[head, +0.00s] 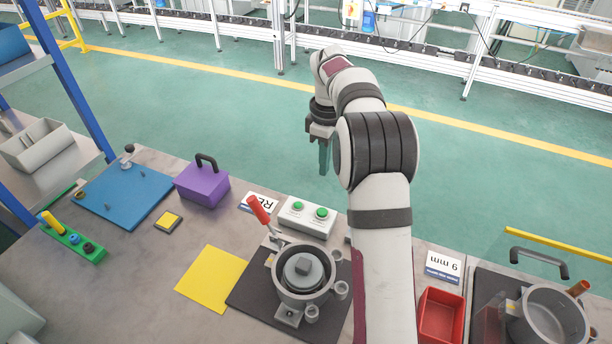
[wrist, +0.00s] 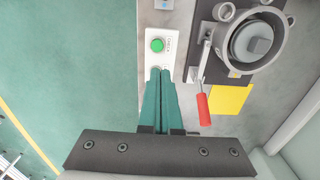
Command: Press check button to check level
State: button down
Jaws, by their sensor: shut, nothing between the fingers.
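A white button box (head: 304,217) with two green buttons stands on the bench behind the compressor fixture in the head view. The left button (head: 297,206) and right button (head: 321,213) are both uncovered there. In the wrist view the box (wrist: 153,71) shows one green button (wrist: 157,45) with small lettering beside it; my fingers cover the other button's area. My gripper (head: 323,172) is in the air beyond the box in the head view, fingers pointing down. Its teal fingers (wrist: 161,72) are shut together and empty. I see no contact with the box.
The fixture (head: 305,278) holds a round compressor part, with a red-handled clamp (head: 259,211) beside the box. A yellow sheet (head: 212,280), purple block (head: 202,186), red bin (head: 440,316) and second pot (head: 550,322) stand around.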

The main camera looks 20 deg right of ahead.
aim_at(322, 212)
jog(key=shift+w+d+f, duration=0.15)
jog(key=shift+w+d, duration=0.05)
notch_tip(322, 212, down, 14)
dwell(0.6)
jog(key=shift+s+a+f, duration=0.1)
jog(key=shift+f, duration=1)
notch_tip(322, 212, up, 16)
jog(key=shift+w+d+f, duration=0.25)
jog(key=shift+w+d, duration=0.05)
jog(key=shift+w, duration=0.1)
